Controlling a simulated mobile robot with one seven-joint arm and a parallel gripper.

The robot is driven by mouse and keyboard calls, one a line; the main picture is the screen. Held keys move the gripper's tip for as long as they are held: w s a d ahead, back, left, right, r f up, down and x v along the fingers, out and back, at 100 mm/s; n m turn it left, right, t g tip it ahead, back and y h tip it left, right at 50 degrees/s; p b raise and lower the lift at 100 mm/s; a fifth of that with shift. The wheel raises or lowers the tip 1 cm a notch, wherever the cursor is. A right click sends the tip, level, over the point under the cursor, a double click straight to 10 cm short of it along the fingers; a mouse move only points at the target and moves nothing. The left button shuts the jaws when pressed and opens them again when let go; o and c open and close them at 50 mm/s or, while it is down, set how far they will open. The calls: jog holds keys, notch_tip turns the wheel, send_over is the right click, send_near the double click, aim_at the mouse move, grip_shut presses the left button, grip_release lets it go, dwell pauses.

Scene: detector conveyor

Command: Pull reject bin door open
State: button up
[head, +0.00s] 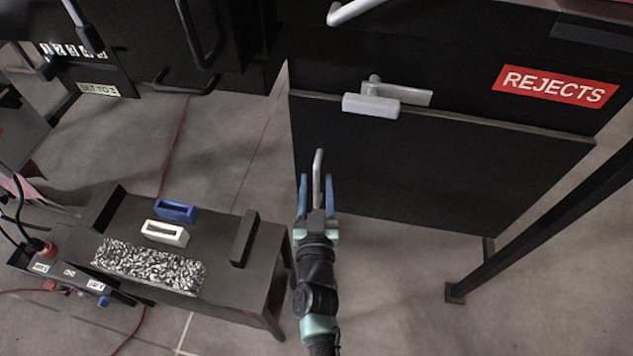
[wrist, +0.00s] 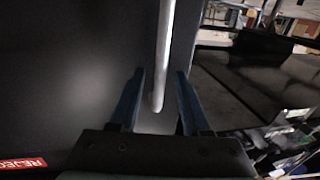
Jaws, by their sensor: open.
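The reject bin is a black box at the right of the head view, with a red REJECTS label (head: 555,86). Its lower black door panel (head: 450,165) has a pale strip along the top edge. A grey latch (head: 372,104) sits at that edge. A thin grey bar handle (head: 318,165) stands near the panel's left side. My gripper (head: 316,182) is open with its blue fingers on either side of the handle's end. In the wrist view the handle (wrist: 165,50) runs down between the open fingers (wrist: 158,78), with gaps on both sides. I cannot tell whether the fingers touch it.
A low dark table (head: 220,225) at left carries a blue block (head: 177,210), a white block (head: 165,232) and a speckled pad (head: 150,265). Black equipment hangs at upper left. A slanted dark post (head: 540,220) stands at right.

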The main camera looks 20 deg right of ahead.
jog(key=shift+x, duration=0.75)
grip_shut()
dwell(0.9)
